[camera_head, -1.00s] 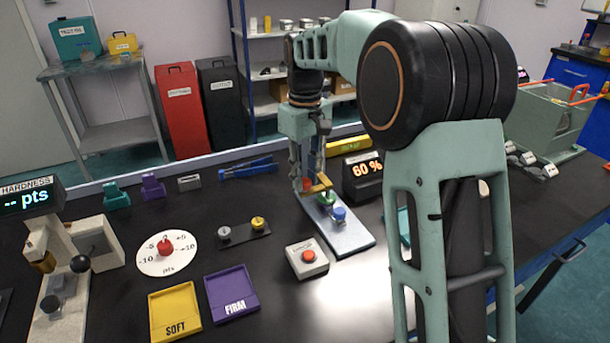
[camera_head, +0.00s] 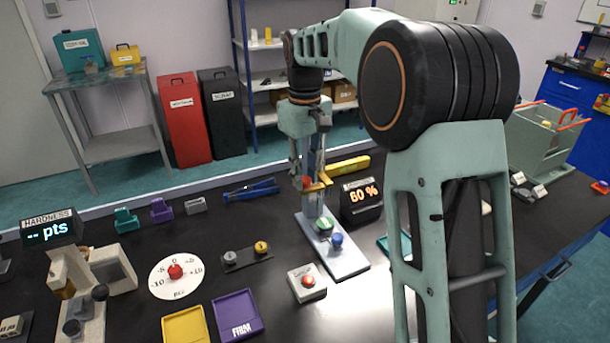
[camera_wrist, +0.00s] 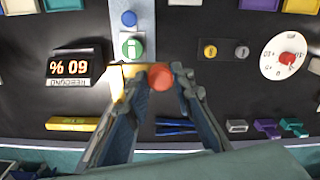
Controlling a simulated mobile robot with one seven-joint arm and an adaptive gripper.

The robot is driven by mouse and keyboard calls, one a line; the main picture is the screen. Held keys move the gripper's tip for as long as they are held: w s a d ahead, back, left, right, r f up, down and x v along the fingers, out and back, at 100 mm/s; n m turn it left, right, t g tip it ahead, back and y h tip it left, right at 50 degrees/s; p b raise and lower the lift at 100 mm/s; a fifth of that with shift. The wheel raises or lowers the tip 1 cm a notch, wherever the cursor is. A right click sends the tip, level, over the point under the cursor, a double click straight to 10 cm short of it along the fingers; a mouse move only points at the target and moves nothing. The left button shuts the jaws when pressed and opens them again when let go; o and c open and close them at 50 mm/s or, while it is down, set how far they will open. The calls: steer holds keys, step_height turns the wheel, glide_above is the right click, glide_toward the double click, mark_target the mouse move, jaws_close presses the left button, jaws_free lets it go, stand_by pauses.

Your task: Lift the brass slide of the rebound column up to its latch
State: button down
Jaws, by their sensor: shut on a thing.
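The rebound column (camera_head: 311,206) stands on a pale blue-grey base plate (camera_head: 344,264), its upper part largely hidden behind my gripper. The brass slide (camera_head: 319,186) is on the column, well above the green sample pad on the base. My gripper (camera_head: 307,181) points down and is shut on the slide's red knob, which shows between the fingertips in the wrist view (camera_wrist: 160,76). The brass part (camera_wrist: 116,82) is partly covered by the left finger there. I cannot make out the latch.
A display reading 60 % (camera_head: 360,193) stands close right of the column. A yellow bar (camera_head: 349,166) and blue pliers-like tool (camera_head: 250,190) lie behind. A blue knob (camera_head: 336,239) is on the base. A red-button box (camera_head: 307,283) sits in front.

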step_height(320, 180, up, 11)
steer(key=p, duration=0.8)
steer(key=shift+r, duration=0.15)
steer(key=shift+w, duration=0.15)
steer(key=c, duration=1.8)
jaws_free()
steer(key=shift+r, duration=0.1)
steer(key=shift+o, duration=0.7)
step_height(320, 180, up, 12)
